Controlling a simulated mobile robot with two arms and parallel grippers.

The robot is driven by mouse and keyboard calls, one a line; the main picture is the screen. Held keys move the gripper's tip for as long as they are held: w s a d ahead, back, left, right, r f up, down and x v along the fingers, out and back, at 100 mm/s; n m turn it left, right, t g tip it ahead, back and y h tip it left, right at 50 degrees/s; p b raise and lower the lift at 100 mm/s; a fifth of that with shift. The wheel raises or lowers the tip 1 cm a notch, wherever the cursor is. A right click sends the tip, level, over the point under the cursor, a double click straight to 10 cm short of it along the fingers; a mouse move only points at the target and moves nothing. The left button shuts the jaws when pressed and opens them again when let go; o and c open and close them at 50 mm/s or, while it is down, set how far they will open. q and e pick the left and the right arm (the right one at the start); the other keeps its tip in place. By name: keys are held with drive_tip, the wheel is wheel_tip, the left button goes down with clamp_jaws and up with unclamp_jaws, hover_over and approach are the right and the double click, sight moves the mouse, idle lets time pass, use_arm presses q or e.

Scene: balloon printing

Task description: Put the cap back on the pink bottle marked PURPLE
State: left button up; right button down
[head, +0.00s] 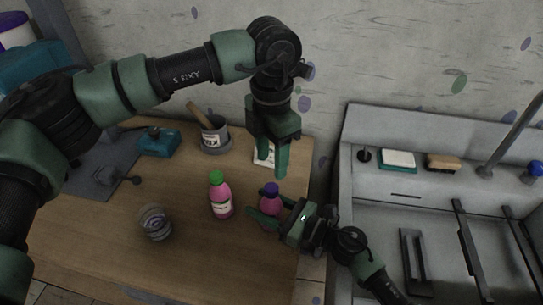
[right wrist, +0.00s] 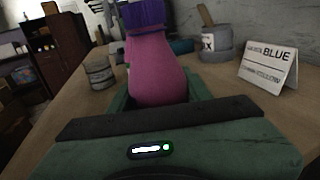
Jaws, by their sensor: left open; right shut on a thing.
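A pink bottle (head: 270,205) with a purple cap (head: 271,188) stands on the wooden table near its right edge. My right gripper (head: 268,215) is shut around the bottle's body. In the right wrist view the bottle (right wrist: 157,70) is close up and upright, and the purple cap (right wrist: 142,17) sits on its top; I cannot tell whether it is screwed tight. The bottle's marking is not visible. My left gripper (head: 272,162) is open and empty, pointing down above and behind the bottle, apart from the cap.
A second pink bottle (head: 221,200) with a green cap stands to the left. A jar (head: 155,222) is further left. Behind are a grey mortar (head: 213,134), a teal box (head: 158,142) and a card reading BLUE (right wrist: 268,65). A sink unit (head: 400,190) is at right.

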sight(271, 188)
use_arm(q)
drive_tip(key=shift+f, duration=0.1)
drive_tip(key=shift+f, duration=3.95)
drive_tip(key=shift+c, duration=0.2)
clamp_jaws()
drive_tip(key=shift+o, duration=0.9)
unclamp_jaws()
